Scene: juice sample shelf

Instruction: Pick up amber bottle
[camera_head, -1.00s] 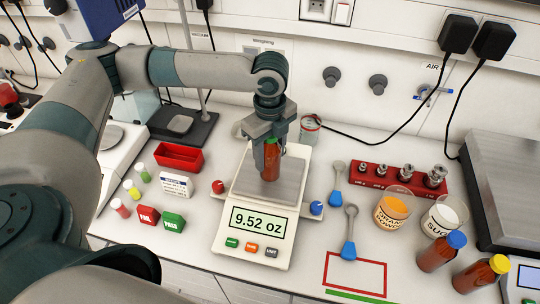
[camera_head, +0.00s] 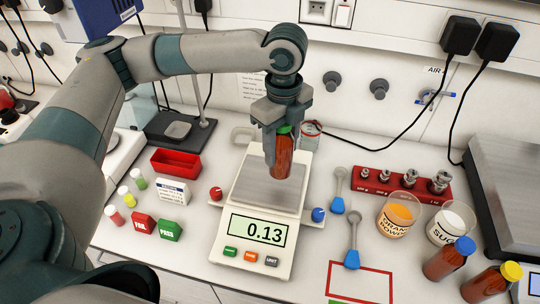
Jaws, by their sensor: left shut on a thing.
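An amber bottle with a green cap (camera_head: 281,158) is held upright, tilted slightly, above the scale's steel pan (camera_head: 262,188). My left gripper (camera_head: 280,134) is shut on it near its cap, coming down from above. The scale (camera_head: 256,236) shows 0.13 on its display. Two more amber bottles stand at the lower right, one with a blue cap (camera_head: 446,261) and one with a yellow cap (camera_head: 488,284). My right gripper is not in view.
Beakers of orange powder (camera_head: 397,216) and sugar (camera_head: 450,223) stand right of the scale, near blue-handled spoons (camera_head: 353,246) and a red weight rack (camera_head: 402,184). A red tray (camera_head: 176,162) and small vials (camera_head: 127,197) lie left. A red-outlined area (camera_head: 361,282) on the table is empty.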

